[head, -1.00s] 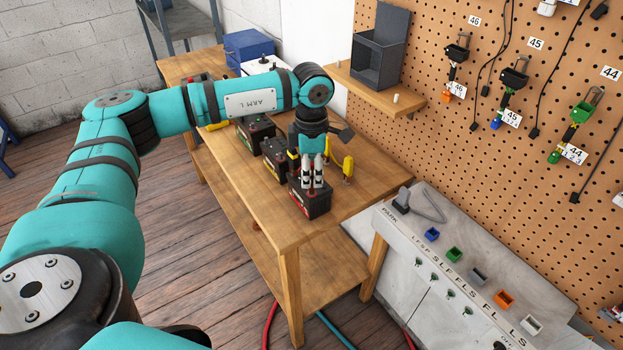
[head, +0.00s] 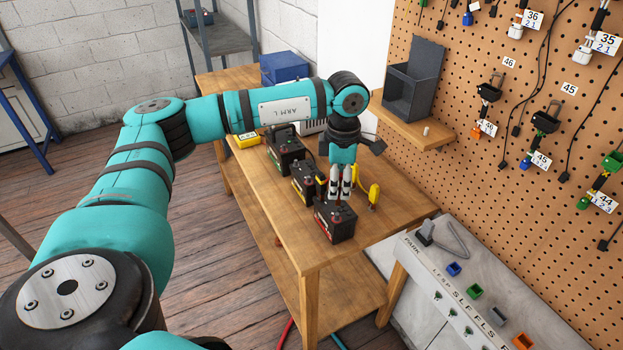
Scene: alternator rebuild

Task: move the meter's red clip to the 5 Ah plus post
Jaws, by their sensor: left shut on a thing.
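My left gripper (head: 340,194) points down over the nearest black battery (head: 335,224) on the wooden bench. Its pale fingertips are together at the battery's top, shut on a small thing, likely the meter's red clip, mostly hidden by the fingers. I cannot tell whether it touches a post. Two more black batteries, a middle one (head: 307,185) and a far one (head: 285,152), stand in a row behind. Their labels are too small to read, so I cannot tell which is 5 Ah. A yellow device, possibly the meter (head: 246,140), lies at the bench's left edge. My right gripper is not in view.
A yellow tool (head: 373,193) stands right of the gripper, close to it. A dark bin (head: 412,90) sits on a wall shelf by the pegboard (head: 480,155). A blue box (head: 287,67) is at the bench's far end. The bench's near right corner (head: 400,220) is clear.

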